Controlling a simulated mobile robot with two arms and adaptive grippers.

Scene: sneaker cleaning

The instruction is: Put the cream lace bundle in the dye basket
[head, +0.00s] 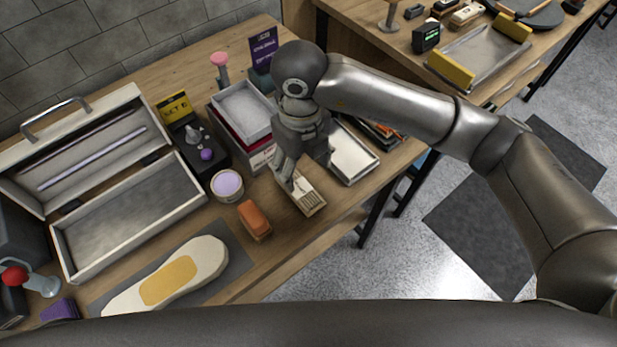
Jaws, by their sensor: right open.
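A cream, ribbed block (311,203), which looks like the cream lace bundle, lies near the front edge of the wooden table. My right gripper (304,174) points down at its far end and is open. The fingers hide part of the bundle, and I cannot tell whether they touch it. No container is clearly marked as the dye basket. A box with a pale grey open top (241,108) and a red layer below stands behind the gripper. A shallow metal tray (358,163) lies right of the gripper. My left gripper is not in view.
An orange block (254,219) and a round tub with lilac contents (227,185) stand left of the bundle. An open white case (80,264) fills the left side. A cream sole (205,258) lies on a grey mat in front. A second table (400,65) stands behind right.

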